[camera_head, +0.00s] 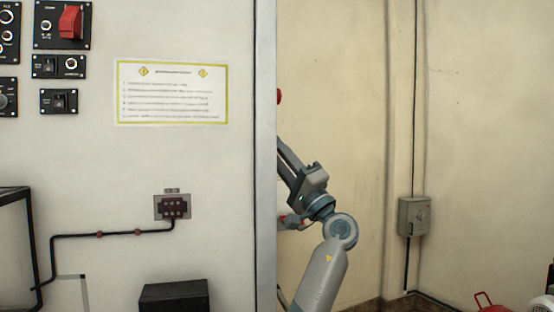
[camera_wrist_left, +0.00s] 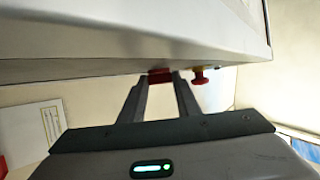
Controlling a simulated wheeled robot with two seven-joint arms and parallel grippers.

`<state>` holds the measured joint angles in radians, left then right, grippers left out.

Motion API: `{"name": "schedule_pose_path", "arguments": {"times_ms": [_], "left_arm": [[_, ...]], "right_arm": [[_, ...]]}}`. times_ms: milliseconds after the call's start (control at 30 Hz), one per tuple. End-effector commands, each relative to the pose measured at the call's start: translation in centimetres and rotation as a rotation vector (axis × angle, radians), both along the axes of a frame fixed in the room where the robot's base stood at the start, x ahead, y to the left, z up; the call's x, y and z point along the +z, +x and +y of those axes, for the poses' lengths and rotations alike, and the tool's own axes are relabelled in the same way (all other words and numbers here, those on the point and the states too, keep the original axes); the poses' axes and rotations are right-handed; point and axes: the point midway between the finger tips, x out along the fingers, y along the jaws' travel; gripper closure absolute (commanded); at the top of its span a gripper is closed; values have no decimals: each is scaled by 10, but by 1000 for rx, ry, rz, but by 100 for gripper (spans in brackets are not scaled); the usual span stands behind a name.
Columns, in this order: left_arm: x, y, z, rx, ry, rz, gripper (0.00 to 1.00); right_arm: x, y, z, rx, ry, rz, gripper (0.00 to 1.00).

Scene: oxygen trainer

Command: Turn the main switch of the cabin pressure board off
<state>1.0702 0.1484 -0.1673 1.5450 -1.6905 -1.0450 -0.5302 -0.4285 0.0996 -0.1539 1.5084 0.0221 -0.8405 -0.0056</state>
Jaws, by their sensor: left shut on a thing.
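My left gripper (camera_wrist_left: 160,84) is shut on a red handle (camera_wrist_left: 160,73) at the underside edge of a pale panel in the left wrist view. Only a small part of this handle shows between the fingertips. I cannot read any label on it. In the head view my left arm reaches up behind the cabinet's right edge, which hides the fingertips and the handle. A bit of a red knob (camera_head: 279,97) shows at that edge. My right gripper is not in view.
The white cabinet front (camera_head: 100,160) carries small switch panels, one with a red rocker (camera_head: 71,22), a notice sheet (camera_head: 171,93) and a cable socket (camera_head: 172,207). A black box (camera_head: 174,297) is below. A grey wall box (camera_head: 414,216) is at right. Open space lies between.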

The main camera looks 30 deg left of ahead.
Motion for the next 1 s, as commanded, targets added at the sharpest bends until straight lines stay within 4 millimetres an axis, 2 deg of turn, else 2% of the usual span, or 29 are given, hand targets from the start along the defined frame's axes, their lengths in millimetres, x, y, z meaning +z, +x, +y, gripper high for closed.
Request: {"name": "schedule_pose_path", "arguments": {"times_ms": [500, 533, 600, 1000], "left_arm": [[-3, 0, 0, 2, 2, -3, 93], [-3, 0, 0, 2, 2, -3, 66], [-3, 0, 0, 1, 3, -3, 52], [-3, 0, -2, 0, 4, -3, 52]], "right_arm": [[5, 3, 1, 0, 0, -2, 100], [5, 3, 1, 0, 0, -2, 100], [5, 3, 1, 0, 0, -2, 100], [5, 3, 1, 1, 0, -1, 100]]}}
